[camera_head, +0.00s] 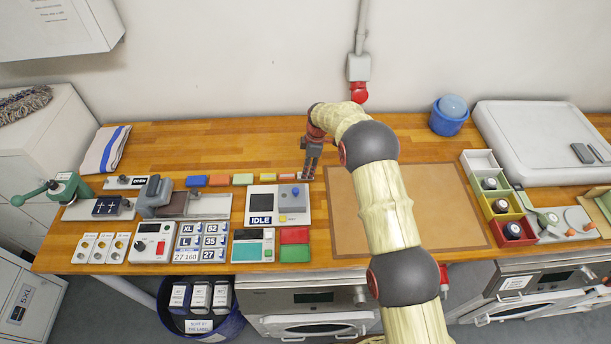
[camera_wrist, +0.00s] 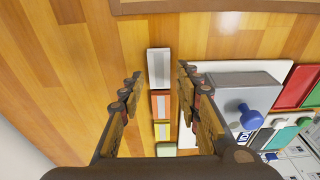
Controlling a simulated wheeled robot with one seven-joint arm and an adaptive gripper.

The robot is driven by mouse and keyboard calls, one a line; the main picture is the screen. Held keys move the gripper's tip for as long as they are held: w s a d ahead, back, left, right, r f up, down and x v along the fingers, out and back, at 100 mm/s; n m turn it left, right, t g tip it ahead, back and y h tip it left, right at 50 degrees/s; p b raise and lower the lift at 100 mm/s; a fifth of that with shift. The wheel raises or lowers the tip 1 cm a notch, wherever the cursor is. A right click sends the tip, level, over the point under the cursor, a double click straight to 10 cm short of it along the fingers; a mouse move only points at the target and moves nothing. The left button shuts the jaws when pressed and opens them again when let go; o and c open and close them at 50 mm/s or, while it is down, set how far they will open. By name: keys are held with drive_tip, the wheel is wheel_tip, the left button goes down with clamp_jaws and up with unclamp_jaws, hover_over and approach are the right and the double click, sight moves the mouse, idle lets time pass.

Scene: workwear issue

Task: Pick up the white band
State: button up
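The white band (camera_wrist: 158,68) shows in the wrist view as a small pale block with a greyish middle, lying on the wooden table at the end of a row of coloured bands. My gripper (camera_wrist: 158,84) is open above it, one finger to each side of the row. The fingers look apart from the band, with nothing between them but the view down to the table. In the head view my gripper (camera_head: 309,171) points down at the right end of the row and largely hides the white band there.
An orange band (camera_wrist: 160,103) lies close beside the white one, then a yellow band (camera_wrist: 162,131) and a green band. The grey IDLE device (camera_head: 278,205) with a blue knob stands close by. A brown mat (camera_head: 440,215) lies to the right. Bare wood is behind the row.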

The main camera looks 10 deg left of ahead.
drive_tip(key=shift+a+f, duration=0.2)
drive_tip(key=shift+f, duration=1.25)
drive_tip(key=shift+c, duration=1.2)
drive_tip(key=c, duration=0.3)
drive_tip(key=shift+c, duration=0.4)
